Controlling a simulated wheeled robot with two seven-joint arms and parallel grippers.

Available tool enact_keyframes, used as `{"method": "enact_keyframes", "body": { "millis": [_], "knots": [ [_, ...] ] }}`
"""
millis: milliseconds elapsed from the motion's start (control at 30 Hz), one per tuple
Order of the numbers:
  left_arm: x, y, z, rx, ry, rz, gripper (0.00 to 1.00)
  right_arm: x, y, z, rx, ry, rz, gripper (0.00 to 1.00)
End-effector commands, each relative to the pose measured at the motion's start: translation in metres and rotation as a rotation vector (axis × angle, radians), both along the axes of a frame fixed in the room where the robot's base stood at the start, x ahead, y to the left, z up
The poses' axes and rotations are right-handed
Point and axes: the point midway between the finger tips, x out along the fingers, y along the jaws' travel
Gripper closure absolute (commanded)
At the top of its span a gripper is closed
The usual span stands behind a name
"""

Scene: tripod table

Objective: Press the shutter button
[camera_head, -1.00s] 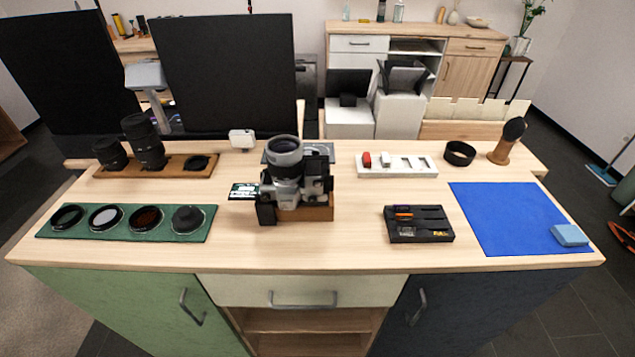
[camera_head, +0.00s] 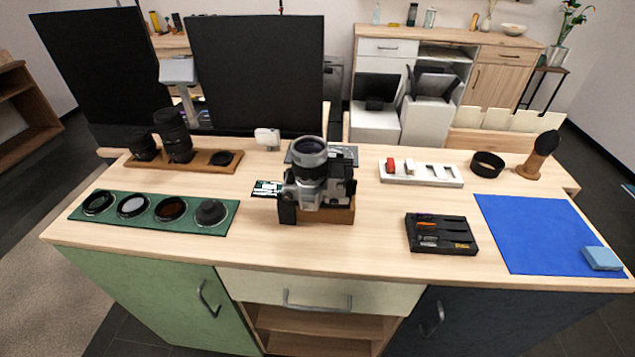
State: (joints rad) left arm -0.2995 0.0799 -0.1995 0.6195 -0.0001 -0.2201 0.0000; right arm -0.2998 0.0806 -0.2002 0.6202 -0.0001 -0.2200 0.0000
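A silver and black camera (camera_head: 309,183) with a large lens pointing up and away stands on a small wooden block (camera_head: 328,213) near the middle of the table (camera_head: 360,244). The shutter button is too small to make out. Neither of my grippers shows in the head view.
A green mat (camera_head: 152,219) with several round filters lies left. A wooden tray (camera_head: 213,162) holds lenses. A black tool tray (camera_head: 441,234), a white card holder (camera_head: 420,173), a black ring (camera_head: 487,164), a brush (camera_head: 538,155) and a blue cloth (camera_head: 535,235) are right. The table's front strip is clear.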

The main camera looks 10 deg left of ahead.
Motion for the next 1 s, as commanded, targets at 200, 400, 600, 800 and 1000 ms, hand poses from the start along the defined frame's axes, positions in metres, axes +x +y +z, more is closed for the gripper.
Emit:
{"method": "enact_keyframes", "body": {
  "millis": [200,400,600,800,1000],
  "knots": [
    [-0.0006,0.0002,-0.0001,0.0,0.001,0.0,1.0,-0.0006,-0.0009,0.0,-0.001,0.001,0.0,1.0],
    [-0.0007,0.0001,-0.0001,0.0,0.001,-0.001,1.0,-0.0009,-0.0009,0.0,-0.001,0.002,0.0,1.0],
    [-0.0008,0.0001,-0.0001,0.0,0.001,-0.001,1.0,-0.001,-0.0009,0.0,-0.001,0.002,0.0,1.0],
    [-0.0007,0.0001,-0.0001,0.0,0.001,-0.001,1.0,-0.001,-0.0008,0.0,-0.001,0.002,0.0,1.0],
    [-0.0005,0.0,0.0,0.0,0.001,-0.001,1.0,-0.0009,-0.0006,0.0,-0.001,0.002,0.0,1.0]
  ]
}}
